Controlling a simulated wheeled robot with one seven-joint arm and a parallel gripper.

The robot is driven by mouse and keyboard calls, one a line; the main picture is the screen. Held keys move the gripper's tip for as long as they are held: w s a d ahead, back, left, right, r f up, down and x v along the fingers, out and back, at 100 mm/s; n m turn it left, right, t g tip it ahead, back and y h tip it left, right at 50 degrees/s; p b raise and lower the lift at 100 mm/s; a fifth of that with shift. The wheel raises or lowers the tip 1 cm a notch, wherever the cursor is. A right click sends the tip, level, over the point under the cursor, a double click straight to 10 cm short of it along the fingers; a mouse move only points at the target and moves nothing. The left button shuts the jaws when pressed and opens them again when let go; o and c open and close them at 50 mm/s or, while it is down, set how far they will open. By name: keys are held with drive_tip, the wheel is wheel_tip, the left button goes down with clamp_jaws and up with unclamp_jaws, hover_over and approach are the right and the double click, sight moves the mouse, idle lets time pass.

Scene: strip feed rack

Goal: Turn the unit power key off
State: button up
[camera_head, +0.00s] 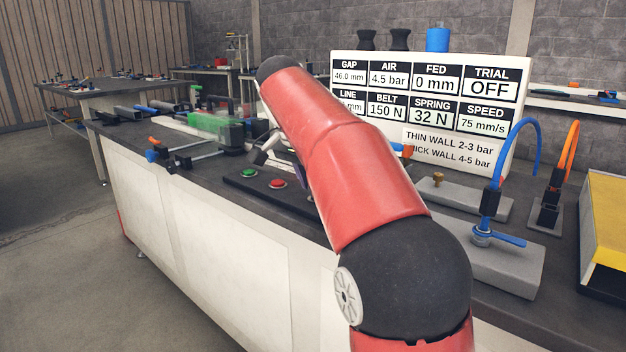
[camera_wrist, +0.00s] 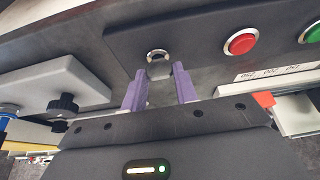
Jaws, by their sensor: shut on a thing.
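The unit power key (camera_wrist: 160,71) is a small grey piece at a silver-ringed switch (camera_wrist: 157,54) on the dark control panel (camera_wrist: 200,22), in the wrist view. My gripper (camera_wrist: 159,72) has its two purple fingers on either side of the key, shut on it. The key's exact angle is hard to tell. In the head view my red arm reaches over the bench to the panel (camera_head: 238,180) and hides the key; only a bit of a purple finger shows.
A red button (camera_wrist: 241,41) and a green button (camera_wrist: 312,33) sit beside the key on the panel. A grey block with a black knob (camera_wrist: 64,104) is at the left in the wrist view. The display board (camera_head: 425,105) reads TRIAL OFF. Blue-hosed fittings (camera_head: 484,236) stand at right.

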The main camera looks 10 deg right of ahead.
drive_tip(key=shift+m, duration=0.3)
drive_tip(key=o, duration=1)
drive_tip(key=shift+v, duration=3.9)
drive_tip(key=shift+w, duration=0.1)
